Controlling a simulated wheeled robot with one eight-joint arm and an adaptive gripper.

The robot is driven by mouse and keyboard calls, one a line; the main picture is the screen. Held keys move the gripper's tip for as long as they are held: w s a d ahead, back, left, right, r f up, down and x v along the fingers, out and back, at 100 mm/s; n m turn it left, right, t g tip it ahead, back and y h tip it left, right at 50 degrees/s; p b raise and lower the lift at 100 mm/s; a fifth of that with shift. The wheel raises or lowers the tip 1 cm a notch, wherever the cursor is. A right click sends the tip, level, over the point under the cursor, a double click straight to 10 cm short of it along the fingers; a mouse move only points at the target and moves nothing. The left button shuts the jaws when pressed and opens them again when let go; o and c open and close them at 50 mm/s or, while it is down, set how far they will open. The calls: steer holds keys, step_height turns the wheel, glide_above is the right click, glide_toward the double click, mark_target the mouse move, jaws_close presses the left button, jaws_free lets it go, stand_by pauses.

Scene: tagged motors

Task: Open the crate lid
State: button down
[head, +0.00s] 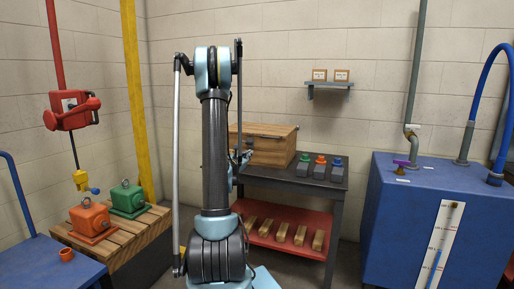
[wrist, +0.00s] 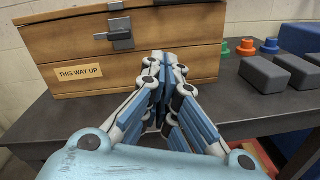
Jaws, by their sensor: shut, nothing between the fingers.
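The wooden crate (head: 272,149) stands on the dark workbench, partly hidden behind my arm in the head view. Its lid (head: 265,129) looks down. In the wrist view the crate front (wrist: 75,50) fills the upper left, with a "THIS WAY UP" label and a grey metal latch (wrist: 120,34). My gripper (wrist: 168,58) is shut and empty, its fingertips in front of the crate, to the right of and below the latch. In the head view my gripper (head: 244,158) shows small at the crate's front; whether it touches cannot be told.
The workbench (head: 290,180) has grey blocks with green, orange and blue knobs right of the crate. A red lower shelf (head: 265,232) holds several wooden bars. A blue tank (head: 405,220) stands right. Orange and green motors (head: 127,197) sit on a slatted stand at left.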

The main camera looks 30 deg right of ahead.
steer(key=w+d+r+n, duration=0.1)
steer(key=w+d+r, duration=0.2)
steer(key=w+d, duration=0.4)
steer(key=shift+d+n+t, duration=0.4)
steer(key=shift+d, duration=1.05)
steer(key=shift+a+r, duration=0.1)
